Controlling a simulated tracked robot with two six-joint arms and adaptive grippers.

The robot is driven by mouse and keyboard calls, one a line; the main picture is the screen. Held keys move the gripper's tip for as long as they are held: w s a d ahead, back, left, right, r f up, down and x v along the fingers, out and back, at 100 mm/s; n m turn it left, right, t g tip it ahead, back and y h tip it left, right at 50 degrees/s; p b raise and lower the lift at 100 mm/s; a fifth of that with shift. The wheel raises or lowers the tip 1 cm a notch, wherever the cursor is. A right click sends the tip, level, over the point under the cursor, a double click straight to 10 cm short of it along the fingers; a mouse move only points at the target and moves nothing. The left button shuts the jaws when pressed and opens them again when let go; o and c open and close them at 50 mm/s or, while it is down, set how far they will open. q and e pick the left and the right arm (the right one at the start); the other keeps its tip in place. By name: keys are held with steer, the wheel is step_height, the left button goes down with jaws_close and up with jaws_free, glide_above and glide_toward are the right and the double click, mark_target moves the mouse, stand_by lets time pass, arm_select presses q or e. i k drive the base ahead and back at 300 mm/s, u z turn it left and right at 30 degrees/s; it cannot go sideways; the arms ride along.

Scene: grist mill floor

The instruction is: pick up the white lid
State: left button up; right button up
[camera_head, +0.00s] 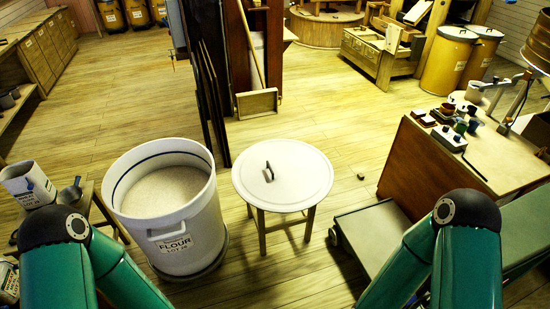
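The white lid (300,186) is a round disc with a dark bar handle (268,171) on its top. It lies flat on a small wooden stool (262,229), to the right of the flour bin, and covers the stool's top. The white flour bin (180,237) stands open, with pale flour (163,190) inside and a label on its front. My two teal arms come in at the bottom left and bottom right. Neither gripper shows in the picture, and nothing of mine is seen touching the lid.
A wooden desk (412,178) with small cups and a lamp stands at the right. A low green-topped cart (368,226) is beside it. A small table with a white container (24,184) and a scoop (70,193) is at the left. Plank floor (310,110) behind the lid is mostly clear.

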mark_target(277, 176)
steer(key=z, duration=0.1)
steer(key=i, duration=1.7)
steer(key=u, duration=1.05)
